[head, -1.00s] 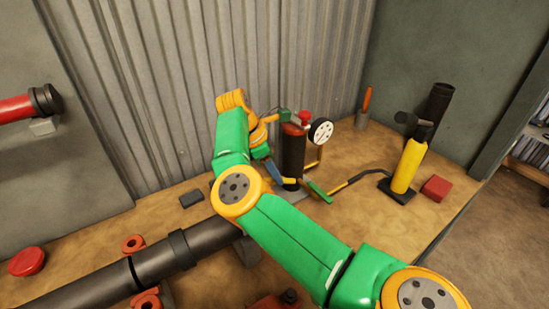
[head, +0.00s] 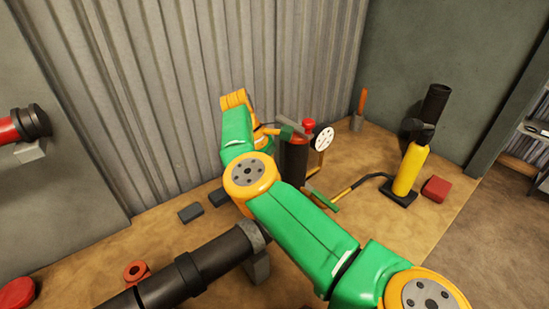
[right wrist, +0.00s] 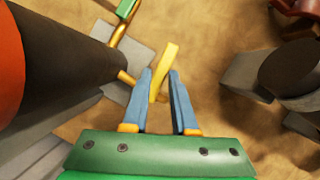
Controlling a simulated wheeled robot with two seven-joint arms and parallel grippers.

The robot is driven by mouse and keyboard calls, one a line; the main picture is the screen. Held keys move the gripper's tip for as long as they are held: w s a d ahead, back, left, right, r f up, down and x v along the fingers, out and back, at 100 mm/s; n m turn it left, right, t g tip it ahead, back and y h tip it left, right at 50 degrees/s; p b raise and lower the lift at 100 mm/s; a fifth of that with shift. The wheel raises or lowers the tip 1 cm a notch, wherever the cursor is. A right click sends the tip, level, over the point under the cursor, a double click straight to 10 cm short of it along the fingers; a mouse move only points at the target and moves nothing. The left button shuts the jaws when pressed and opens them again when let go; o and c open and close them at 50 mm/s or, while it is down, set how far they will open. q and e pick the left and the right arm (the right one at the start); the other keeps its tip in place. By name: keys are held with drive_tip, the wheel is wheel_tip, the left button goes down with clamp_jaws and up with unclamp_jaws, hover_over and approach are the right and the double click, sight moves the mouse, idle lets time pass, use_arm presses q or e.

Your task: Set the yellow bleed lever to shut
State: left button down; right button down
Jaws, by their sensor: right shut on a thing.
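The yellow bleed lever (right wrist: 161,74) shows in the right wrist view as a short yellow bar, slightly tilted, beside the dark riser cylinder (right wrist: 70,70). My right gripper (right wrist: 161,75) has its blue fingers on either side of the lever and is shut on it. In the head view the riser (head: 295,160) stands upright behind my green right arm, with a red knob (head: 309,125) and a white gauge (head: 323,139). My arm hides the right fingers and the lever there. My left gripper is not in view.
A green-handled bar (head: 322,201) lies near the riser's foot. A yellow cylinder (head: 410,168) and a red block (head: 436,188) stand at the right. A thick dark pipe (head: 205,262) crosses the front left. A corrugated wall (head: 150,80) closes the back.

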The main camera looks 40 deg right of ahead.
drive_tip(key=shift+a+f+m+y, duration=0.3)
drive_tip(key=shift+m, duration=0.1)
idle(0.3)
drive_tip(key=c, duration=0.7)
unclamp_jaws()
drive_tip(key=shift+r, duration=0.15)
drive_tip(key=shift+r, duration=0.1)
